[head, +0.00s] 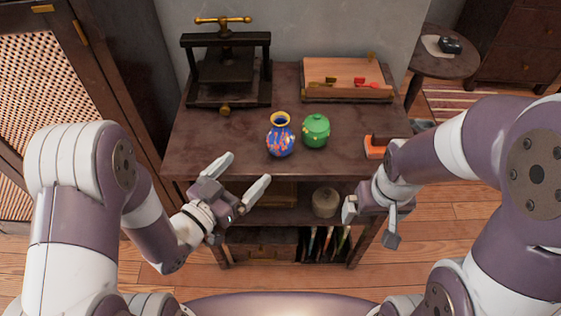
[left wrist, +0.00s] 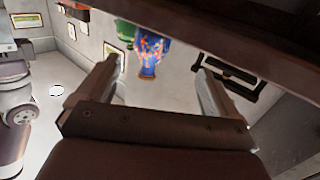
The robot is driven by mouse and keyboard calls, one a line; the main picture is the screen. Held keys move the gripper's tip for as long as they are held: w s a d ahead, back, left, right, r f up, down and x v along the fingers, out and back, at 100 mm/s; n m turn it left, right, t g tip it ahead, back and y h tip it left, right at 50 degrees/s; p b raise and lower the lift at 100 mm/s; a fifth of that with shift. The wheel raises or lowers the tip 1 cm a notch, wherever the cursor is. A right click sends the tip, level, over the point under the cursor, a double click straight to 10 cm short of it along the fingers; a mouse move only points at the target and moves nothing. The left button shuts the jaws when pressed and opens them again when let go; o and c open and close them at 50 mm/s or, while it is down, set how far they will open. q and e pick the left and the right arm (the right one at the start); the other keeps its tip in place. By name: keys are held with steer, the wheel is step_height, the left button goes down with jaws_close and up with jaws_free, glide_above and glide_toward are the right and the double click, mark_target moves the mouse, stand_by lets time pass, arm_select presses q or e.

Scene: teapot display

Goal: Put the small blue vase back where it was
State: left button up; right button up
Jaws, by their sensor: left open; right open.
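The small blue vase (head: 281,137), with a gold rim and orange-red pattern, stands upright on the dark table (head: 215,150), near its front middle. My left gripper (head: 245,172) is open and empty at the table's front edge, in front and to the left of the vase, not touching it. In the left wrist view the vase (left wrist: 152,50) shows beyond and between the spread fingers (left wrist: 160,68). My right gripper (head: 370,222) is open and empty in front of the table's right part. The wrist picture does not show the spot the vase came from.
A green lidded pot (head: 316,130) stands close to the vase's right. A dark press (head: 226,65) is at the back left, a wooden box (head: 347,80) at the back right. An orange item (head: 375,147) lies by my right arm. The table's left front is clear.

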mark_target(281, 138)
arm_select(q)
steer(key=shift+h, duration=0.3)
steer(key=x, duration=0.4)
steer(key=b+x, duration=0.1)
steer(key=x, duration=0.7)
steer(key=shift+s+d+r, duration=0.15)
steer(key=shift+d+r, duration=0.05)
steer(key=shift+d, duration=0.35)
steer(key=shift+r, duration=0.1)
steer(key=c, duration=1.3)
